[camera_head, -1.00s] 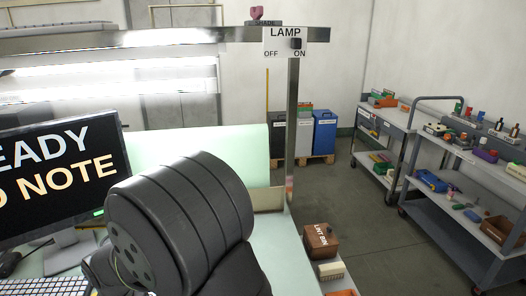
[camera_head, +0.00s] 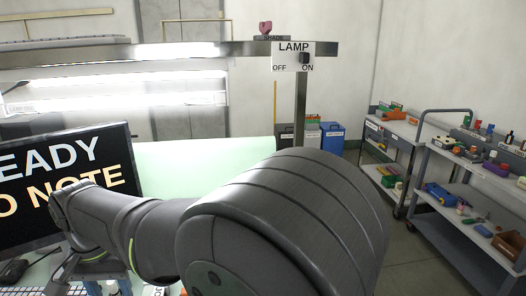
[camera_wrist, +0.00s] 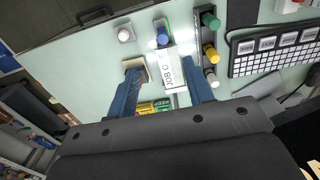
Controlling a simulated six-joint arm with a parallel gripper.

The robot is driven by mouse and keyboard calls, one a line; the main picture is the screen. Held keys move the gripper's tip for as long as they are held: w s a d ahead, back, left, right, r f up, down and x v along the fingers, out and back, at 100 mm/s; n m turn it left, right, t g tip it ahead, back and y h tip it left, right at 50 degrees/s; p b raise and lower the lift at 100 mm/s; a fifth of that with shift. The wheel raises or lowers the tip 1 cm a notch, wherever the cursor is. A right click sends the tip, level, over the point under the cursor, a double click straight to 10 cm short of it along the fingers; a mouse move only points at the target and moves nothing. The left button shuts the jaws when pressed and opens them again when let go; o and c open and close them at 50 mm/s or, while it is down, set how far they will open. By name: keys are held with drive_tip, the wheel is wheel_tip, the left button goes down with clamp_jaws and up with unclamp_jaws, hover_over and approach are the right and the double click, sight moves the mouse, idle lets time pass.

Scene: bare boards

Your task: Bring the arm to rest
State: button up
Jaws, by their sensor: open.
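My arm (camera_head: 290,215) fills the lower middle of the head view, with a link reaching left in front of the monitor. My gripper (camera_wrist: 160,64) shows in the wrist view as two blue fingers, set apart with a gap between them. The fingers are over the pale green bench top (camera_wrist: 85,65). A white card marked "JOB" (camera_wrist: 172,72) lies in line with the gap, and I see nothing clamped between the fingers. In the head view only a small blue part near the bottom left may belong to the gripper; its tips are hidden there.
A monitor (camera_head: 70,175) and a lit lamp bar (camera_head: 130,52) with a LAMP switch plate (camera_head: 293,57) stand around the bench. Coloured knobs (camera_wrist: 209,50) and a keyboard (camera_wrist: 275,50) lie near the fingers. Loaded carts (camera_head: 465,180) stand right.

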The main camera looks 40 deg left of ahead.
drive_tip(key=shift+w+a+f, duration=0.2)
drive_tip(key=shift+a+f, duration=0.05)
drive_tip(key=shift+f, duration=0.3)
drive_tip(key=shift+w+a+f, duration=0.2)
drive_tip(key=shift+a+f, duration=0.05)
drive_tip(key=shift+f, duration=0.3)
drive_tip(key=o, duration=0.5)
drive_tip(key=shift+w+r, duration=0.1)
drive_tip(key=shift+w, duration=0.2)
drive_tip(key=o, duration=0.7)
drive_tip(key=w, duration=0.1)
drive_tip(key=w+r, duration=0.1)
drive_tip(key=w, duration=0.1)
drive_tip(key=w+a, duration=0.1)
drive_tip(key=w, duration=0.1)
drive_tip(key=shift+w+r, duration=0.1)
drive_tip(key=shift+r, duration=0.15)
drive_tip(key=shift+c, duration=0.2)
drive_tip(key=w+r, duration=0.3)
drive_tip(key=w, duration=0.8)
wheel_tip(320, 180, down, 10)
drive_tip(key=shift+d+r, duration=0.2)
drive_tip(key=shift+r, duration=0.05)
